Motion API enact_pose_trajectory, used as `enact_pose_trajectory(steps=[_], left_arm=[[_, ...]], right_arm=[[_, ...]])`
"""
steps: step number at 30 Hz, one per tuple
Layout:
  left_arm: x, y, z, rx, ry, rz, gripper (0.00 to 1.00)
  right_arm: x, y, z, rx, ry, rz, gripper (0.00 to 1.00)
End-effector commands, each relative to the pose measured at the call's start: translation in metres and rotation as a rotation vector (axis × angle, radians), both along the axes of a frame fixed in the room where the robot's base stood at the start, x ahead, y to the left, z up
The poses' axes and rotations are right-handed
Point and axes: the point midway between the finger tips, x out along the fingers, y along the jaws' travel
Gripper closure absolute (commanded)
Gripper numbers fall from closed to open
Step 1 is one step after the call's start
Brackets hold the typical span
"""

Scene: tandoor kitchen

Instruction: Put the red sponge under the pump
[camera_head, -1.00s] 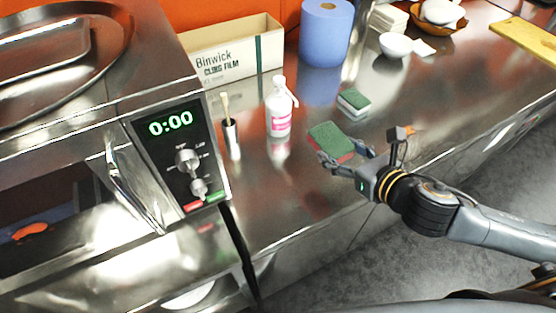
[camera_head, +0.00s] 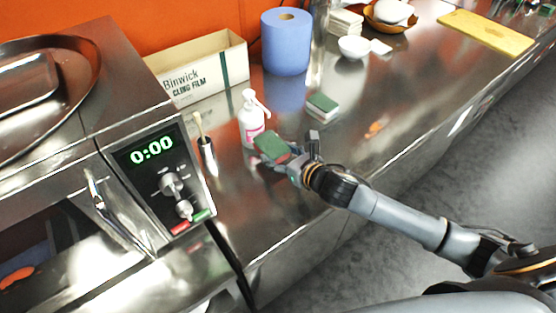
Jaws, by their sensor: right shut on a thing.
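The red sponge (camera_head: 271,147), with a green top, is held in my right gripper (camera_head: 281,158). The gripper is shut on it and reaches in from the right. The white pump bottle (camera_head: 251,121) with a pink label stands upright on the steel counter, just behind and left of the sponge. The sponge's upper left edge overlaps the bottle's lower part in the picture; I cannot tell whether they touch. My left gripper does not show.
A second green-topped sponge (camera_head: 322,105) lies right of the bottle. A brush in a holder (camera_head: 207,157) stands left of it. Behind are a cling film box (camera_head: 203,68) and a blue paper roll (camera_head: 286,42). An oven with a 0:00 display (camera_head: 151,151) stands at left.

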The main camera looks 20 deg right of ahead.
Motion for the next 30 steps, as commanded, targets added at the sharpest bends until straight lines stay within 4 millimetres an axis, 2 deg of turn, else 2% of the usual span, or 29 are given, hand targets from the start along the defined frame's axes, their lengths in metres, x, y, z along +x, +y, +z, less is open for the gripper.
enact_pose_trajectory(steps=[4,10,22,23,25,30], left_arm=[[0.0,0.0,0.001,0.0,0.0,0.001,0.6],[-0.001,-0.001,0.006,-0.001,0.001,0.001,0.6],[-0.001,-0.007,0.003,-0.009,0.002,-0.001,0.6],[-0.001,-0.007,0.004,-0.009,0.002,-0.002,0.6],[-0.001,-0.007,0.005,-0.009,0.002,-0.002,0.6],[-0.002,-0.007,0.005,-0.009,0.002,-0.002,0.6]], right_arm=[[0.008,0.003,-0.01,0.001,0.001,-0.002,0.51],[0.006,0.002,-0.037,0.002,0.004,-0.001,0.51],[0.007,0.002,-0.043,-0.002,0.0,0.002,0.51],[0.007,0.002,-0.042,-0.001,-0.001,0.002,0.34],[0.007,0.002,-0.042,-0.001,0.001,0.001,0.19],[0.007,0.002,-0.041,-0.001,0.001,0.0,0.17]])
